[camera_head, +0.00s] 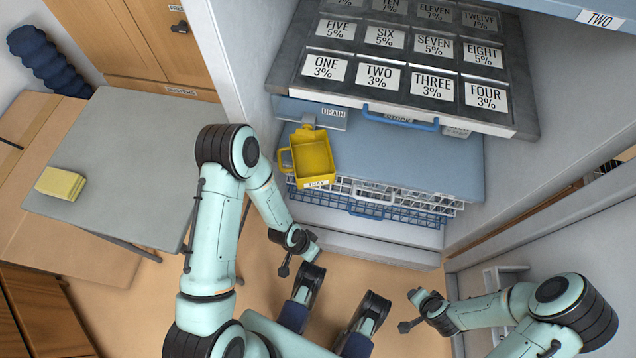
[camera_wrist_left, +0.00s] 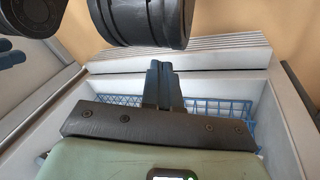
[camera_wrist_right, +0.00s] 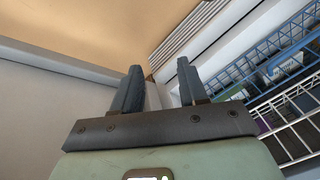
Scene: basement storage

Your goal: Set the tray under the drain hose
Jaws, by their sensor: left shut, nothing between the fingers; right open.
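The yellow tray (camera_head: 330,178), with a handle on its left and a TRAY label on its front, sits level at the cabinet's left front. I cannot tell what the tray rests on. My left gripper (camera_head: 286,262) is shut and empty, below and left of the tray and apart from it; its closed fingers show in the left wrist view (camera_wrist_left: 162,82). My right gripper (camera_head: 411,309) is open and empty, low at the right; its parted fingers show in the right wrist view (camera_wrist_right: 158,82).
Wire baskets (camera_head: 400,203) stick out under a blue-grey drawer (camera_head: 420,160) with a blue handle. A dark rack of numbered compartments (camera_head: 290,82) overhangs it. A grey table (camera_head: 125,150) with a yellow sponge-like block (camera_head: 61,183) stands left. A wall bounds the right side.

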